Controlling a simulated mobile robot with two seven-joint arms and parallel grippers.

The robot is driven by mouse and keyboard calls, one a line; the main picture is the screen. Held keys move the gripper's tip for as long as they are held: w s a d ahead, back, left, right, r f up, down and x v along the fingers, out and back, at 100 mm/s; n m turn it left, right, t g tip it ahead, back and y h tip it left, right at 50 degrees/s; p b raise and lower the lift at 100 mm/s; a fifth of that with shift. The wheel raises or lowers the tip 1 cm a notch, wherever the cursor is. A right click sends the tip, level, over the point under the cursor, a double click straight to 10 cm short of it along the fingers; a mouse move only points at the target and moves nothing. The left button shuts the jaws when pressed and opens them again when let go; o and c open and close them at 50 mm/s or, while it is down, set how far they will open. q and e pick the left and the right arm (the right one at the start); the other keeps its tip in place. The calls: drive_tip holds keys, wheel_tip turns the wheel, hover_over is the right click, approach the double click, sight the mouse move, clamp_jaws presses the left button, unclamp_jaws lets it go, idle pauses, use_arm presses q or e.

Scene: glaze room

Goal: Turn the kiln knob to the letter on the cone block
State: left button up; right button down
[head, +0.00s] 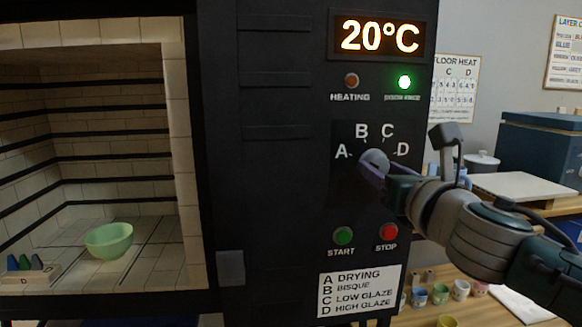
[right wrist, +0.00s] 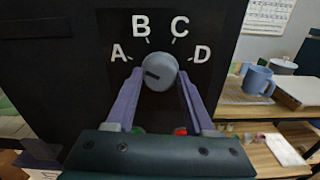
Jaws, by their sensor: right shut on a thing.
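The grey round kiln knob (head: 375,158) sits on the black panel below the letters A, B, C and D. My right gripper (head: 373,170) is shut on it; in the right wrist view its two purple fingers flank the knob (right wrist: 160,70). The knob's dark pointer mark points left, roughly toward the A side. The cone block (head: 45,272) stands at the front left of the open kiln chamber, with small dark, blue and green cones on it. My left gripper is not in view.
A green bowl (head: 109,240) stands on the kiln floor. The green START button (head: 343,236) and red STOP button (head: 387,232) sit below the knob. The display (head: 380,36) reads 20°C and the right lamp (head: 404,82) glows green. Shelves with cups stand at right.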

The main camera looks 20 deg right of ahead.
drive_tip(key=m, duration=0.6)
drive_tip(key=shift+m, duration=0.3)
drive_tip(key=m, duration=0.6)
drive_tip(key=shift+m, duration=0.3)
drive_tip(key=m, duration=0.9)
drive_tip(key=shift+m+p, duration=0.65)
drive_tip(key=shift+m, duration=1.25)
drive_tip(key=shift+c, duration=1.4)
unclamp_jaws()
